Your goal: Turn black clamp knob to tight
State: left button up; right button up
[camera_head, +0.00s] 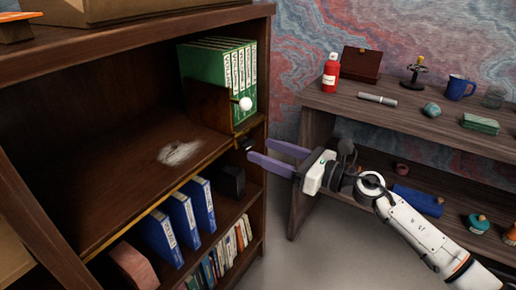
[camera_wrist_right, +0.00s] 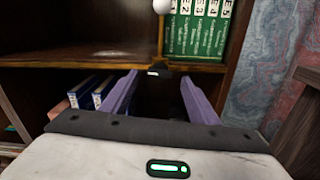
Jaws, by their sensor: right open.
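The black clamp knob (camera_head: 244,144) sits at the front edge of the bookcase shelf, below the wooden bookend (camera_head: 207,108) with its white ball (camera_head: 245,104). In the right wrist view the knob (camera_wrist_right: 157,72) is small and dark with a pale mark, and appears between the fingertips. My right gripper (camera_head: 260,150) has purple fingers spread apart and pointing at the knob from the right. It is open and empty; contact with the knob cannot be made out. The knob's turn position is too small to read. My left gripper is not in view.
Green binders (camera_head: 219,65) stand behind the bookend. Blue binders (camera_head: 181,218) and a dark box (camera_head: 230,181) fill the shelf below. A side table (camera_head: 424,116) at the right holds a red bottle (camera_head: 330,74) and a blue mug (camera_head: 458,87). Open floor lies between them.

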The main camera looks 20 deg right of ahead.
aim_at(251, 146)
jog(key=shift+x, duration=1.65)
jog(key=shift+c, duration=0.2)
